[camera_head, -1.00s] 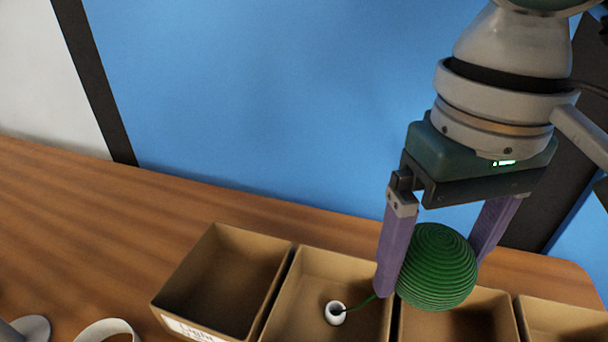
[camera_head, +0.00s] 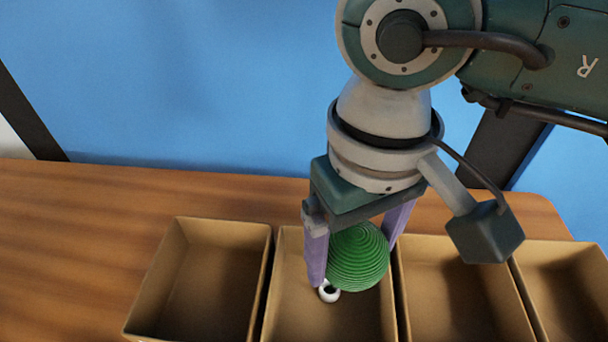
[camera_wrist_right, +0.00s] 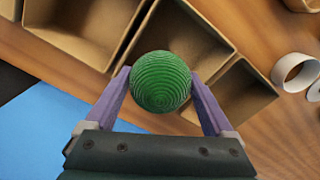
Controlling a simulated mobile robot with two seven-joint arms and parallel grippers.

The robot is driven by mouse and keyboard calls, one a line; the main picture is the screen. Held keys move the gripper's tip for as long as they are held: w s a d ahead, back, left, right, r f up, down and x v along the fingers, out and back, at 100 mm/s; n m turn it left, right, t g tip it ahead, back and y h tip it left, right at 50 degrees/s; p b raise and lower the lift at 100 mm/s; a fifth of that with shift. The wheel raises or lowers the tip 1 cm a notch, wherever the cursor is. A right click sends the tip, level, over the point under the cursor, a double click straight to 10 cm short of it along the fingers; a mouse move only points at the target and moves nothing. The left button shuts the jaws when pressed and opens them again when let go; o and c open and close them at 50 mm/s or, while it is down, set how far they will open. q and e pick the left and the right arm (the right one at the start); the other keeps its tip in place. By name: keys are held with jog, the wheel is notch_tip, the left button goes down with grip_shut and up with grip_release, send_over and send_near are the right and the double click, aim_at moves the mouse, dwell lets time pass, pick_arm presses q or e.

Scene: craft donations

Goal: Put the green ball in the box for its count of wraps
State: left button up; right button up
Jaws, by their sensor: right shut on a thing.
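The green ball (camera_head: 358,257) is wound with ridged wraps. My right gripper (camera_head: 338,264) is shut on it, with one purple finger on each side, and holds it above the second box from the left (camera_head: 284,318). The ball also shows in the right wrist view (camera_wrist_right: 160,82), between the fingertips. A small white ring-shaped piece (camera_head: 329,292) shows just below the left finger, over that same box. The other open boxes are the leftmost (camera_head: 150,289), the third (camera_head: 404,306) and the rightmost (camera_head: 585,246). No box label can be read now. My left gripper is not in view.
The boxes stand in a row on a wooden table (camera_head: 70,245) in front of a blue wall. The table left of the boxes is clear. In the right wrist view, a white ring (camera_wrist_right: 296,71) lies on the table.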

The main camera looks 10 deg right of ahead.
jog(key=shift+f, duration=0.15)
jog(key=o, duration=1)
jog(key=shift+o, duration=0.2)
notch_tip(320, 180, up, 10)
